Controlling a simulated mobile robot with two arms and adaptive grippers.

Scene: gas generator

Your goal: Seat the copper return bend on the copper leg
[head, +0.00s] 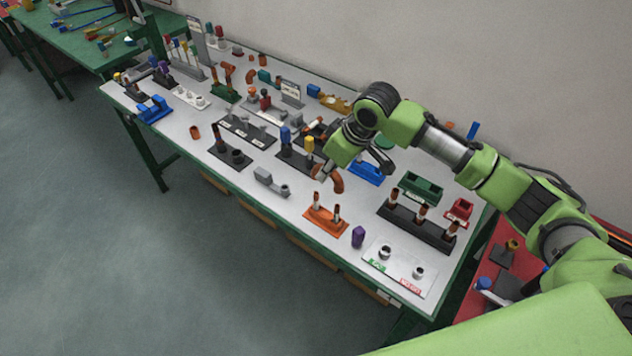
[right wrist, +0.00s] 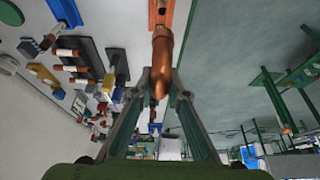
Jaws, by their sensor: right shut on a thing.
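The copper return bend (head: 338,183) is in my right gripper (head: 329,172), held above the table. In the right wrist view the bend (right wrist: 162,58) sits between the two fingertips (right wrist: 162,84), with its rounded end towards the camera. The orange base (head: 325,223) with two upright copper legs (head: 316,199) stands on the table just below and in front of the bend. The orange base also shows at the top of the right wrist view (right wrist: 163,14), past the bend. Whether the bend touches a leg cannot be told. My left gripper is not in view.
A purple piece (head: 358,236) and a white plate with two rings (head: 400,272) lie to the right. A black rack (head: 418,228) with several copper-topped posts stands behind them. A grey fitting (head: 271,182) lies to the left. Many other fixtures crowd the table further left.

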